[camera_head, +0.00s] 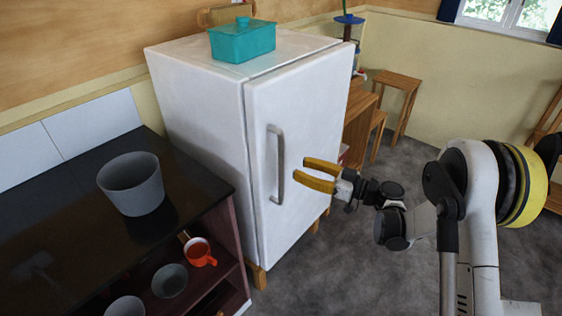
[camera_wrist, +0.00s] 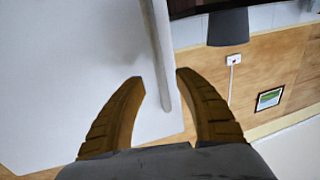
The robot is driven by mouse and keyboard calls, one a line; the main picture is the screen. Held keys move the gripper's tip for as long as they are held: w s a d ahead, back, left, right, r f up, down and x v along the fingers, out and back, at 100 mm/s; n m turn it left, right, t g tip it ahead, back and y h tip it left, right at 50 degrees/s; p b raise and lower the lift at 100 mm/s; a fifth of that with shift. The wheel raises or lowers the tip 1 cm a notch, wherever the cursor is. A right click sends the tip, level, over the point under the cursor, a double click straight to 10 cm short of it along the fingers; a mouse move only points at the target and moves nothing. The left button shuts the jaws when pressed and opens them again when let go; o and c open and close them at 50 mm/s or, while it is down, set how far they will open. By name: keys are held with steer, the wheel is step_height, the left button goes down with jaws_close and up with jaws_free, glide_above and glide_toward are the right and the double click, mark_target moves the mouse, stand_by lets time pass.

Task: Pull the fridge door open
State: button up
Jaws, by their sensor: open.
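The white fridge (camera_head: 200,110) stands in the middle of the head view, and its door (camera_head: 315,110) appears shut against the body. A grey vertical bar handle (camera_head: 274,165) is on the door's left side. My gripper (camera_head: 301,174) has yellow fingers, is open and empty, and is just right of the handle, pointing at it. In the wrist view, the handle (camera_wrist: 160,50) runs down between the open fingertips (camera_wrist: 160,76). I cannot tell whether the handle is within the fingers or just beyond them. No finger contact is visible.
A teal lidded box (camera_head: 243,40) sits on the fridge. A dark counter (camera_head: 70,210) holding a grey bucket (camera_head: 132,185) stands at left, with an orange mug (camera_head: 200,252) on the shelf below. A wooden stool (camera_head: 398,80) stands behind. Grey floor is clear before the fridge.

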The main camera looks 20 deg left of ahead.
mark_target(281, 161)
steer(key=a, duration=0.2)
steer(key=w+a+b, duration=0.1)
steer(key=a, duration=0.4)
steer(key=shift+w+a+b, duration=0.3)
steer(key=shift+a, duration=0.05)
jaws_close()
